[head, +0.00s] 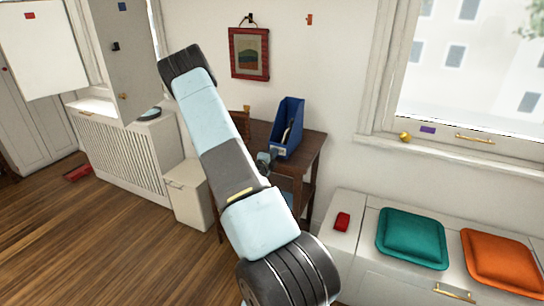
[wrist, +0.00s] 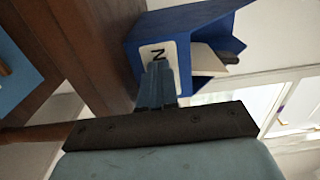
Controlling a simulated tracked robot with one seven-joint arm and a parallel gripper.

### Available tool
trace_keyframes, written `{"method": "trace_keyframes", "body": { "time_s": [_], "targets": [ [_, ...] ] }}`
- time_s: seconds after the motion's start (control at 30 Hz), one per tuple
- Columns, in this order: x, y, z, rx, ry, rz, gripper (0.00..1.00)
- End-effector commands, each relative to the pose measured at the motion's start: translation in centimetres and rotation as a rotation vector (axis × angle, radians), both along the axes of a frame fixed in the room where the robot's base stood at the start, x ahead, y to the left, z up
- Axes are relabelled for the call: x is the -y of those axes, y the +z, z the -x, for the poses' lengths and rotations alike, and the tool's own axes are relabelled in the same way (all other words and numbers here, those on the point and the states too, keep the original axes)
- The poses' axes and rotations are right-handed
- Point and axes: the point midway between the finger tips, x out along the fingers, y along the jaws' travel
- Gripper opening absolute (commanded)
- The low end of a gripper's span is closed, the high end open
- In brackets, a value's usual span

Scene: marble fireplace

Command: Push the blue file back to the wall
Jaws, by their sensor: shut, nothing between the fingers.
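The blue file (head: 291,113) stands upright on a small dark wooden table (head: 313,143) against the wall, with papers inside. In the wrist view the file (wrist: 200,22) shows a white label with a black letter. My gripper (head: 265,157) is at the file's lower front, beside the label. In the wrist view my gripper's fingertips (wrist: 158,66) are together, empty, and overlap the label's lower part. I cannot tell whether they touch it. The gap between file and wall is not clear.
A framed picture (head: 249,54) hangs above the table. A brown wooden object (head: 241,121) stands on the table left of the file, partly behind my arm. A white bench with a teal cushion (head: 411,238) and an orange cushion (head: 500,260) is at right.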

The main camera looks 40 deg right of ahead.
Motion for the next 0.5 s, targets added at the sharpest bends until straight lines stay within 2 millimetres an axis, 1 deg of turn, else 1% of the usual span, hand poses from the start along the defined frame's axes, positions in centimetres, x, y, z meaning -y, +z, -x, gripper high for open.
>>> {"method": "trace_keyframes", "body": {
  "time_s": [0.5],
  "targets": [
    [2.8, 0.0, -1.0, 0.0, 0.0, 0.001, 0.0]
  ]
}}
